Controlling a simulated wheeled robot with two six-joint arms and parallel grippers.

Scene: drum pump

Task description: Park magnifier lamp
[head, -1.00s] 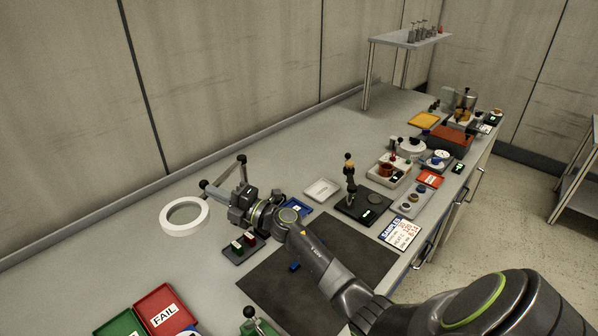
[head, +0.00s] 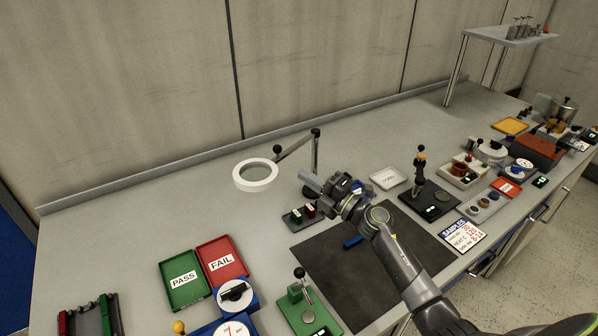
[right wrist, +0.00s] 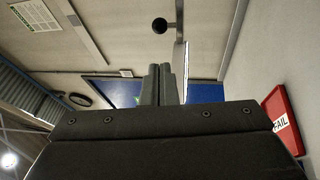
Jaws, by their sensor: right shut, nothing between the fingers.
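The magnifier lamp has a white ring head (head: 256,187), seen in the head view above the back left of the bench. Its thin jointed arm (head: 297,143) runs from the ring to a dark joint at the upper right, where a post goes down. My left gripper is out of view.
The black mat (head: 375,275), PASS tray (head: 184,280) and FAIL tray (head: 221,259) lie in front. A black stand (head: 430,200) is to the right. The back left bench is clear.

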